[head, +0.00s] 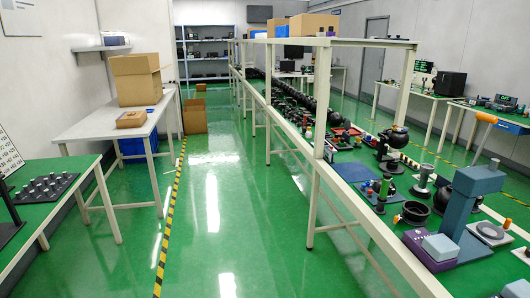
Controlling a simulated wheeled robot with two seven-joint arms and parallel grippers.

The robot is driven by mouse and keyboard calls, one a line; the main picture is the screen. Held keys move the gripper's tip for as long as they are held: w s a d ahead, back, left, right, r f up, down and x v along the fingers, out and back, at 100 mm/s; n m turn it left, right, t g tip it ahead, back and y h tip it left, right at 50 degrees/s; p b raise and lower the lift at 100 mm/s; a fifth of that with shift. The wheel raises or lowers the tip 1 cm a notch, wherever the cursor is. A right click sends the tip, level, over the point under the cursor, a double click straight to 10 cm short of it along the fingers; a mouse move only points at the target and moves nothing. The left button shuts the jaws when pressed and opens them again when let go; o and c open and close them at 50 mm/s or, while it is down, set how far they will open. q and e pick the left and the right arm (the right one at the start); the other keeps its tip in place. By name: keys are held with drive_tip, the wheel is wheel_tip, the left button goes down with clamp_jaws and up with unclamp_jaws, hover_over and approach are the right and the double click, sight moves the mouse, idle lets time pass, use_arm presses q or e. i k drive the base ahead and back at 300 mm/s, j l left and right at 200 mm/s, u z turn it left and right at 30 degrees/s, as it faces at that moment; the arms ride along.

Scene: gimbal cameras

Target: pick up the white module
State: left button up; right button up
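I cannot tell for certain which thing is the white module. A small whitish block (440,246) sits on a purple base on the long workbench at the lower right. A flat white square piece (488,233) with a round grey top lies to the right of it, beyond a blue-grey upright device (467,208). Another whitish piece is cut off by the right edge. Neither of my grippers shows in the head view.
The long workbench (350,172) holds many dark parts under a raised white frame. A left table (102,124) carries cardboard boxes (136,80). A nearer green table (72,204) holds a black tray of small cylinders. The green floor aisle (230,205) between them is clear.

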sight(321, 33)
drive_tip(key=i, duration=0.95)
drive_tip(key=i+j+z, duration=0.1)
drive_tip(key=i, duration=0.8)
drive_tip(key=i+j+z, duration=0.15)
drive_tip(key=i+z, duration=0.3)
drive_tip(key=i+j+z, duration=0.3)
drive_tip(key=i+z, duration=0.2)
drive_tip(key=i+j+z, duration=0.75)
drive_tip(key=j+z, duration=0.15)
drive_tip(key=j, duration=0.15)
